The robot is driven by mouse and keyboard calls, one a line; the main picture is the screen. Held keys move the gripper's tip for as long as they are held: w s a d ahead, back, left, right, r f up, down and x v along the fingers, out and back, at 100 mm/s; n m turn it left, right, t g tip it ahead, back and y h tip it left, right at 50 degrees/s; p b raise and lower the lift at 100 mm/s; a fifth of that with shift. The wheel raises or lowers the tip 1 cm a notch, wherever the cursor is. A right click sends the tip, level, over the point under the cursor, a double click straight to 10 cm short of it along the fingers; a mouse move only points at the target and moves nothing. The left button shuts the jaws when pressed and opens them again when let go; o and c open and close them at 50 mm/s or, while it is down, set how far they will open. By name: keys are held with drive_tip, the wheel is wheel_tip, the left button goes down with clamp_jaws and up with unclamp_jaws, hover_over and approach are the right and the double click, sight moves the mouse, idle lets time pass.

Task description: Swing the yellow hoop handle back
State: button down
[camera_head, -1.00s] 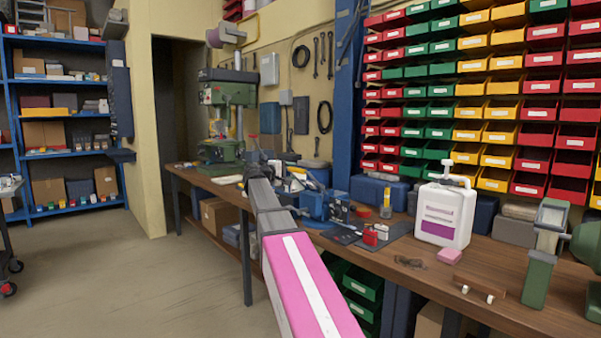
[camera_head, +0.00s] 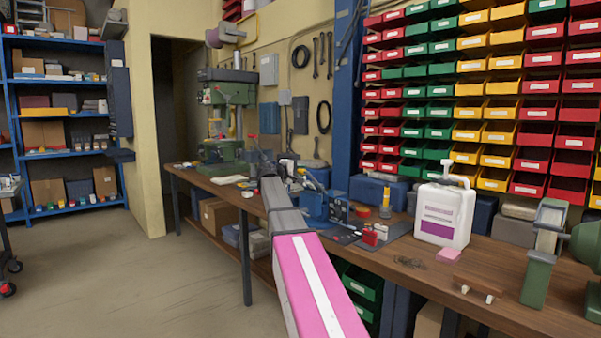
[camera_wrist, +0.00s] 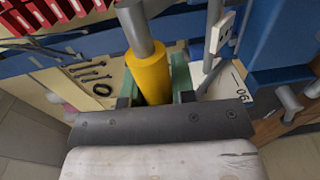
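In the wrist view, a thick yellow grip (camera_wrist: 151,74), which I take for part of the yellow hoop handle, sits on a grey metal rod. My gripper (camera_wrist: 155,88) has its green-and-dark fingers on both sides of the yellow grip and looks shut on it. The rest of the hoop is out of the wrist view or hidden. In the head view, my arm reaches across to the bench and hides most of my gripper; the handle is not clear there.
A blue vise (camera_head: 318,205) stands on the wooden bench (camera_head: 420,258) beside my arm. A white canister (camera_head: 443,213) and a pink block (camera_head: 449,256) are to the right. A green drill press (camera_head: 229,110) is at the back left.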

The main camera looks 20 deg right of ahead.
drive_tip(key=w+d+r+y, duration=0.1)
drive_tip(key=d, duration=0.1)
drive_tip(key=d+r+g+y, duration=0.1)
drive_tip(key=d+y, duration=0.1)
drive_tip(key=w+d+r+g+y, duration=0.1)
drive_tip(key=d+y, duration=0.1)
drive_tip(key=shift+w+d+r, duration=0.2)
drive_tip(key=shift+w+r, duration=0.1)
drive_tip(key=w+d+f+g+y, duration=0.1)
drive_tip(key=w+d+f+y, duration=0.2)
drive_tip(key=d, duration=0.7)
drive_tip(key=shift+g+y, duration=0.4)
drive_tip(key=shift+y, duration=0.7)
drive_tip(key=c, duration=0.9)
unclamp_jaws()
drive_tip(key=shift+w+f, duration=0.1)
drive_tip(key=shift+c, duration=0.2)
drive_tip(key=shift+r, duration=0.2)
